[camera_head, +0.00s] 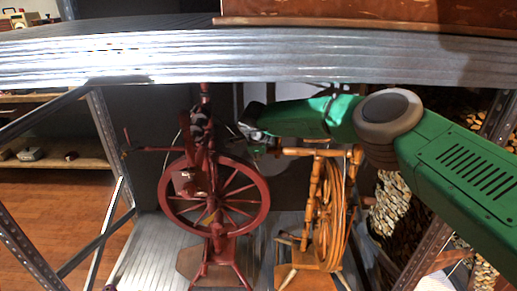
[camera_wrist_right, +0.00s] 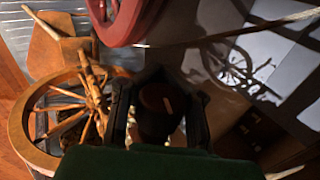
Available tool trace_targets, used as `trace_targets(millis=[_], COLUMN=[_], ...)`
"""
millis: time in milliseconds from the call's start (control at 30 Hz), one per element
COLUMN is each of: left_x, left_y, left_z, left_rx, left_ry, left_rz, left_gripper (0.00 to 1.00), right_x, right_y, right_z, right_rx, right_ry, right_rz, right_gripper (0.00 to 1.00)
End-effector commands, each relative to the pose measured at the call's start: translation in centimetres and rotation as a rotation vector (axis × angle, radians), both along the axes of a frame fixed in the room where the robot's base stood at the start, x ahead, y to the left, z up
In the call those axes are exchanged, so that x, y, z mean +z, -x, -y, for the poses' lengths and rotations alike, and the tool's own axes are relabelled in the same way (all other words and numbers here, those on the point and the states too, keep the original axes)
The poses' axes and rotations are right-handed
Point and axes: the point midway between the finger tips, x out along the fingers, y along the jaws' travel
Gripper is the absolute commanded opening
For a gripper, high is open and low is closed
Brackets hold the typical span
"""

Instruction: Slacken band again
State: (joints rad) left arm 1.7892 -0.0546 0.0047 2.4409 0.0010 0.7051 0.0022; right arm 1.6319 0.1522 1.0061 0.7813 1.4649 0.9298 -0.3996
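The dark red spinning wheel (camera_head: 262,205) stands on the shelf in the head view, its flyer post rising behind. Its rim (camera_wrist_right: 128,22) also shows at the top of the right wrist view. A thin pale cord (camera_wrist_right: 245,31), perhaps the band, runs from near that rim to the right edge. My right gripper (camera_head: 250,133) is right of the red wheel's upper parts. In the wrist view its fingers (camera_wrist_right: 158,112) are apart, with a dark red rounded part (camera_wrist_right: 160,100) between them; I cannot tell whether they touch it. My left gripper is out of view.
A light wooden spinning wheel (camera_head: 333,215) stands right of the red one, below my right arm; it also shows in the wrist view (camera_wrist_right: 22,135). A metal shelf board (camera_head: 150,58) crosses above. Slotted metal posts (camera_head: 105,140) flank the lower shelf (camera_head: 150,255).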

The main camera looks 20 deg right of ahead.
Motion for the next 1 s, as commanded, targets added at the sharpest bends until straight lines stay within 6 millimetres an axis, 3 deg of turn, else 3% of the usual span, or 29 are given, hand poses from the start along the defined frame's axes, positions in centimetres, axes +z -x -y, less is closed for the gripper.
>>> trace_targets(millis=[300, 833, 867, 933, 1000], left_x=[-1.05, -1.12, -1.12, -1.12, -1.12], left_y=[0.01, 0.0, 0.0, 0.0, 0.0], left_z=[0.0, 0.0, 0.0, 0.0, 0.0], left_rx=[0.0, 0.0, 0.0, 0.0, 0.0], left_ry=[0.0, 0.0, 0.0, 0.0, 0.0], left_rz=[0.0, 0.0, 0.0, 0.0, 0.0], left_gripper=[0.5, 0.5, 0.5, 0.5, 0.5], right_x=[-0.46, -0.16, -0.15, -0.12, -0.12], right_y=[0.29, 0.24, 0.24, 0.22, 0.22], right_z=[-0.31, -0.23, -0.22, -0.2, -0.17], right_rx=[0.001, 0.0, 0.0, -0.001, -0.001], right_ry=[-0.042, -0.048, -0.048, -0.048, -0.048], right_rz=[-0.107, -0.125, -0.125, -0.124, -0.124], right_gripper=[0.0, 0.0, 0.05, 0.3, 0.35])
